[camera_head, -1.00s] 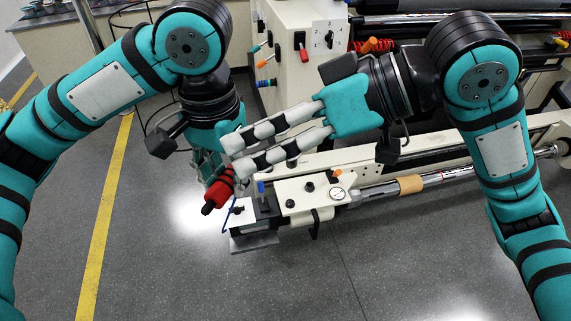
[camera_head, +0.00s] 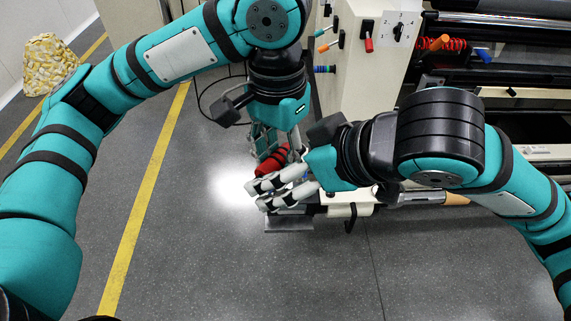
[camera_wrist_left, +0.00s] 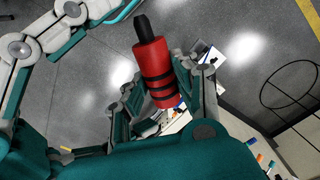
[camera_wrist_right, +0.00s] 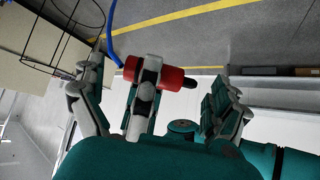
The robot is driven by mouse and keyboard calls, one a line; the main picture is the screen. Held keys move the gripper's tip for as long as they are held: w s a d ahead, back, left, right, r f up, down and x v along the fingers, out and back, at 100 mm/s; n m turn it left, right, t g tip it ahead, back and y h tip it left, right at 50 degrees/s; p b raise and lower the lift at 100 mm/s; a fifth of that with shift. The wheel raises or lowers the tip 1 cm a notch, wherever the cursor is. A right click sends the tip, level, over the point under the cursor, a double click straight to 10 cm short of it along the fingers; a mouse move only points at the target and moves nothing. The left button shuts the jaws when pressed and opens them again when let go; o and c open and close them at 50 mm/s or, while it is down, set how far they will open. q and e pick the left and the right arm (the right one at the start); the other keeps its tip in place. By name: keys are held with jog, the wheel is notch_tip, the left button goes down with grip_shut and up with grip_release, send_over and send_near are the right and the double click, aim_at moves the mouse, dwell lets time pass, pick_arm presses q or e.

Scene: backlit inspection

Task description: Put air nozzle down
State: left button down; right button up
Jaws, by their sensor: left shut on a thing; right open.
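The air nozzle is a red cylinder (camera_head: 268,165) with black bands. My left gripper (camera_head: 271,147) is shut on it, with the arm coming down from above. In the left wrist view the nozzle (camera_wrist_left: 152,62) sits between the left fingers, its black tip pointing away. My right gripper (camera_head: 262,194) is open, its fingers close in front of the nozzle and covering part of it. In the right wrist view the nozzle (camera_wrist_right: 172,77) lies crosswise behind a middle finger, with a blue hose (camera_wrist_right: 112,38) by its left end. I cannot tell whether the right fingers touch it.
A cream machine cabinet (camera_head: 364,95) with coloured knobs stands behind. A low machine part with a grey foot plate (camera_head: 288,224) is below my right fingers, mostly hidden. A yellow-patterned bundle (camera_head: 50,62) is at the far left. The grey floor in front is clear.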

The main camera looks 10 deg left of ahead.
jog(key=shift+x, duration=1)
jog(key=c, duration=0.9)
pick_arm(q)
jog(key=c, duration=1)
grip_release()
pick_arm(e)
jog(key=shift+c, duration=0.7)
pick_arm(q)
jog(key=shift+o, duration=0.3)
jog(key=shift+r, duration=0.1)
